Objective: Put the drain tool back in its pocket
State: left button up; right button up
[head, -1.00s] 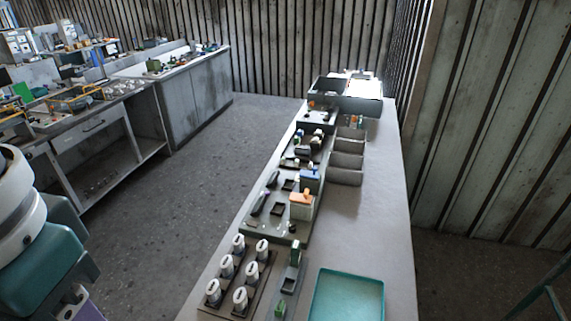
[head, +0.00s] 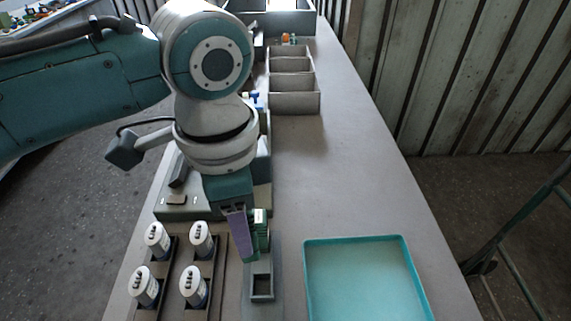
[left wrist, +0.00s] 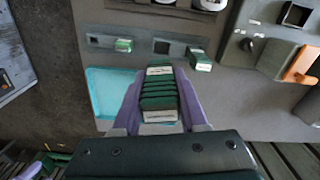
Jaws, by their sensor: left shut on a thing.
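My left gripper (head: 246,248) has purple fingers and reaches down over the narrow grey holder strip (head: 262,308). In the left wrist view it is shut on a green ribbed block (left wrist: 158,95) with pale ends, which appears to be the drain tool. The strip has an empty square pocket (head: 262,288); it also shows in the left wrist view (left wrist: 162,47), beyond the held block. Another green piece (left wrist: 123,45) sits at the strip's left, and a green block with a white face (left wrist: 199,60) stands at its right. My right gripper is out of view.
A teal tray (head: 308,285) lies right of the strip. White canisters (head: 158,240) stand in a dark rack at the left. Grey bins (head: 295,103) stand farther back. The bench (head: 350,170) between bins and tray is clear.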

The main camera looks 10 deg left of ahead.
aim_at(254, 246)
pick_arm(q)
jog(key=f+b, duration=0.1)
jog(key=f, duration=0.1)
jog(key=f+m+b, duration=0.1)
jog(key=f, duration=0.1)
jog(key=w+d+f+m, duration=0.1)
jog(key=f, duration=0.1)
jog(key=shift+b, duration=0.4)
notch_tip(254, 246, down, 6)
jog(key=b, duration=0.6)
jog(key=shift+a+r, duration=0.15)
jog(key=shift+r, duration=0.05)
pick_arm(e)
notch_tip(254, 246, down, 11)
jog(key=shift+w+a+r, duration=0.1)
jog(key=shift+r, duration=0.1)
pick_arm(q)
jog(key=shift+f, duration=0.35)
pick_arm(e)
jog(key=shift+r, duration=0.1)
pick_arm(q)
jog(key=shift+f+b, duration=0.65)
jog(key=shift+f, duration=0.7)
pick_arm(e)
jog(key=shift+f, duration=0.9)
pick_arm(q)
jog(key=o, duration=1.2)
jog(key=shift+c, duration=0.2)
jog(key=shift+r, duration=0.1)
